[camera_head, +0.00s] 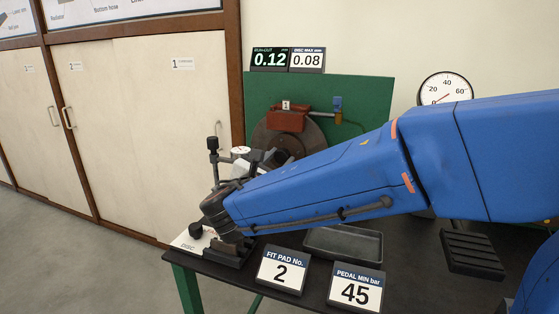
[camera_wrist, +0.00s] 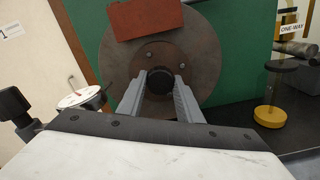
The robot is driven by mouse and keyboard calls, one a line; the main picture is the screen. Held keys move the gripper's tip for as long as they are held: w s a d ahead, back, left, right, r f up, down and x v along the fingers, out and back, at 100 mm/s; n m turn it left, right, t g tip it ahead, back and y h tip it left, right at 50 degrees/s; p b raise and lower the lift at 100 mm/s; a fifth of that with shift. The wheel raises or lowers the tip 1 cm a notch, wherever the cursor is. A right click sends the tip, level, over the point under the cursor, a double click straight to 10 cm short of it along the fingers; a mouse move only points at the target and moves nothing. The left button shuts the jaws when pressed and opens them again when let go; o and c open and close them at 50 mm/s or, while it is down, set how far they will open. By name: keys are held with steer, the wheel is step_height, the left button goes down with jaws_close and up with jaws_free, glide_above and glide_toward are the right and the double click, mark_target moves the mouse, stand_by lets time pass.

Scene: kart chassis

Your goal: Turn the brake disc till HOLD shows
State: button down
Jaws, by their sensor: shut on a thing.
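The brake disc (camera_wrist: 185,58) is a brown-grey round plate on a green upright panel. In the head view the disc (camera_head: 262,136) is partly hidden by my arm. A red caliper (camera_wrist: 145,18) sits over its top edge. My gripper (camera_wrist: 159,80) has its two grey fingers on either side of the black round hub (camera_wrist: 158,84) at the disc's middle and is shut on it. The run-out display (camera_head: 270,59) reads 0.12, beside a sign (camera_head: 307,60) reading DISC MAX 0.08. I see no HOLD on the display.
A dial gauge (camera_wrist: 78,97) stands left of the disc. A bottle with a yellow base (camera_wrist: 270,116) stands to the right under a ONE-WAY label. A grey tray (camera_head: 343,243), number signs (camera_head: 283,270) and a pedal (camera_head: 471,252) are at the bench front.

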steer(key=c, duration=1.3)
jaws_free()
steer(key=shift+o, duration=0.2)
steer(key=v, duration=1.7)
steer(key=shift+s, duration=0.2)
steer(key=shift+a, duration=0.15)
